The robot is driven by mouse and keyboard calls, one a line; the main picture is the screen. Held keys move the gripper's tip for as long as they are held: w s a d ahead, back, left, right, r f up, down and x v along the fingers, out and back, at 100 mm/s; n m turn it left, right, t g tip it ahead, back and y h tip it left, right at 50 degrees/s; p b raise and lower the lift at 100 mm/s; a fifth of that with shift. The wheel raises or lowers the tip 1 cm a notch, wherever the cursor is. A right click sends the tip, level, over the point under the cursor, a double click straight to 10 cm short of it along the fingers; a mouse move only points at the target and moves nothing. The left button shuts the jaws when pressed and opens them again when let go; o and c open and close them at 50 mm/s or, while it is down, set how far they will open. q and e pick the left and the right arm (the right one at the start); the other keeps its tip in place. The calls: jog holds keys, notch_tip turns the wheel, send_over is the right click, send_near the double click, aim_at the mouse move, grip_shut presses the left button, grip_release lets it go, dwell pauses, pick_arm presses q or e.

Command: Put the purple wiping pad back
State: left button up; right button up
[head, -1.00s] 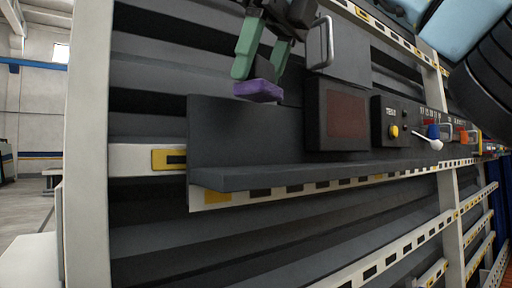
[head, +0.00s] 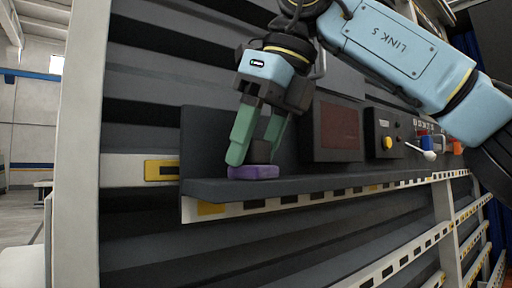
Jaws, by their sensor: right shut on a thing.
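The purple wiping pad (head: 253,173) has a dark block-like handle (head: 259,151) on top. The pad rests on, or is just at, the dark grey shelf (head: 330,178) near its left end. My right gripper (head: 254,152) points down with its green fingers on either side of the handle, shut on it. The fingers hide part of the handle. My left gripper is not in view.
A dark box with a reddish panel (head: 338,131) stands on the shelf to the right of the gripper. Further right is a control box with a yellow knob (head: 387,143) and a white-tipped lever (head: 428,155). The shelf's left end is free.

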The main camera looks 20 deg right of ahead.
jog(key=o, duration=0.9)
jog(key=shift+p+v, duration=0.35)
jog(key=shift+v, duration=5.65)
jog(key=shift+a, duration=0.1)
